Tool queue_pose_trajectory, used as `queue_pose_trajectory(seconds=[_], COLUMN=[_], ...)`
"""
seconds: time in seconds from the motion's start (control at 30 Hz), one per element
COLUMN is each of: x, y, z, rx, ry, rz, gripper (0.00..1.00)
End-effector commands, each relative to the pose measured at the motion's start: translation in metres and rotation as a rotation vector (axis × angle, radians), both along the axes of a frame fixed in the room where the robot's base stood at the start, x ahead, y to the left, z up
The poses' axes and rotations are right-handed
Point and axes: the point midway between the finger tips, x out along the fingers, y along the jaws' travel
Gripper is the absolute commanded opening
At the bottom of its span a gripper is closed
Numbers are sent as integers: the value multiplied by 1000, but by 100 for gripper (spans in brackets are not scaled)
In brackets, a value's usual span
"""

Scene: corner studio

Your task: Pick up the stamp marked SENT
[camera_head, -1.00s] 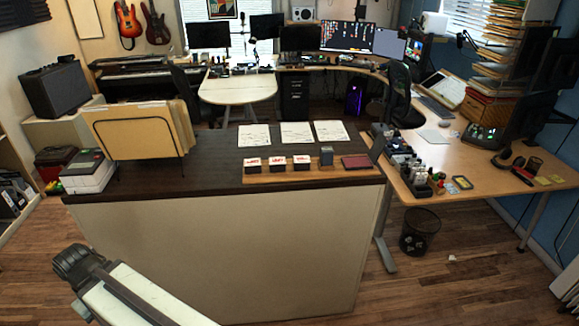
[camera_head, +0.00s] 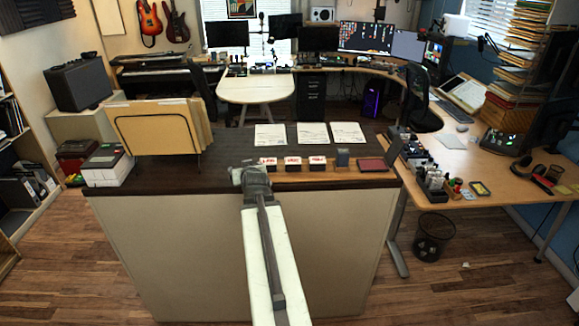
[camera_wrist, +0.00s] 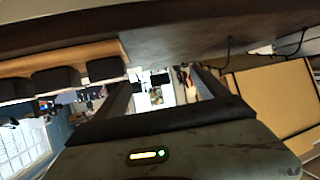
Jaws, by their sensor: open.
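Three black stamps with red-and-white labels stand in a row on a wooden strip (camera_head: 350,170) along the counter's front edge: the left stamp (camera_head: 268,161), the middle stamp (camera_head: 292,161) and the right stamp (camera_head: 317,162). The labels are too small for me to tell which reads SENT. My gripper (camera_head: 249,176) is at the counter's front edge, just left of the left stamp and apart from it. In the wrist view, which is upside down, my gripper (camera_wrist: 163,82) has its dark fingers spread with nothing between them. Dark stamp blocks (camera_wrist: 56,78) show at the left there.
Right of the stamps are a small dark block (camera_head: 342,157) and a dark red pad (camera_head: 371,164). Paper sheets (camera_head: 308,135) lie behind them. A folder rack (camera_head: 155,128) stands on the counter's left. Between rack and stamps the dark counter (camera_head: 222,150) is largely clear.

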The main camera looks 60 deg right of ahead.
Motion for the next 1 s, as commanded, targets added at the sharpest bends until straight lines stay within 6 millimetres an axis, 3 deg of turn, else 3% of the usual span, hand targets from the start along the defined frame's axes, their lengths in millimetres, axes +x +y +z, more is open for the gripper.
queue_pose_trajectory(seconds=[0.03,0.1,0.2,0.3,0.77,1.0], x=[-38,-80,-120,-137,-122,-102], y=[-39,-75,-104,-116,-137,-162], z=[4,6,7,7,-6,-28], rx=[-9,-15,-18,-17,-16,-17], ry=[-11,-19,-22,-22,-20,-20], rz=[-75,-150,-217,-246,-246,-243], gripper=[84,84,84,84,84,84])
